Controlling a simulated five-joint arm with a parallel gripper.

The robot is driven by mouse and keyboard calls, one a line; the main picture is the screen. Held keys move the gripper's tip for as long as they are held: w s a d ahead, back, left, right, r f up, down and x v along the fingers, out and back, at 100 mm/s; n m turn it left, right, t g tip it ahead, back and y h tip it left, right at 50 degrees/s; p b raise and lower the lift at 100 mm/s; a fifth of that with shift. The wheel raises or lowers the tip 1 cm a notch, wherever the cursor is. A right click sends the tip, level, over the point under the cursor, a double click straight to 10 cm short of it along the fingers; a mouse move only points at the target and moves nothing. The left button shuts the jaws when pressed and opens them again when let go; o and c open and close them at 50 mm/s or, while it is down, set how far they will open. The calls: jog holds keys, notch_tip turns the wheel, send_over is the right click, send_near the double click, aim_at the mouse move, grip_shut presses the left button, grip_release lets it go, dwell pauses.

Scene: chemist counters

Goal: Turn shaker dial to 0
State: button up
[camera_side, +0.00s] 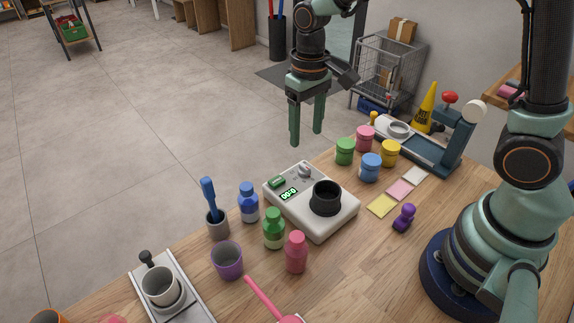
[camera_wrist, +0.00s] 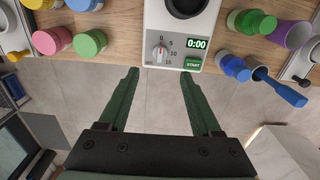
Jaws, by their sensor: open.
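The shaker (camera_side: 318,222) is a white box on the wooden counter with a black round cup holder (camera_side: 326,197) on top. Its dial (camera_side: 305,171) is a small pale knob beside the green display; in the wrist view the dial (camera_wrist: 159,53) has a red mark that appears to point up, near the printed 0. The display (camera_wrist: 197,44) reads 0:00, above a green START button (camera_wrist: 193,64). My gripper (camera_side: 307,137) is open and empty, above the dial side of the shaker. In the wrist view my gripper's fingers (camera_wrist: 158,76) straddle the dial's line, short of the dial and apart from it.
Blue (camera_side: 248,202), green (camera_side: 273,228) and pink (camera_side: 296,252) bottles stand left of the shaker. Lidded jars, including a green one (camera_side: 345,151), stand to its right. A purple stamp-like object (camera_side: 404,217) and paper squares (camera_side: 400,189) lie nearby. The air around the dial is clear.

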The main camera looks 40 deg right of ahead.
jog(key=shift+r, duration=1.55)
jog(key=shift+r, duration=0.1)
jog(key=s+d+r+t, duration=0.5)
jog(key=s+d+r, duration=0.1)
jog(key=s+r, duration=0.2)
jog(key=shift+s+d+t, duration=0.25)
jog(key=shift+s+t, duration=0.05)
jog(key=shift+s, duration=0.3)
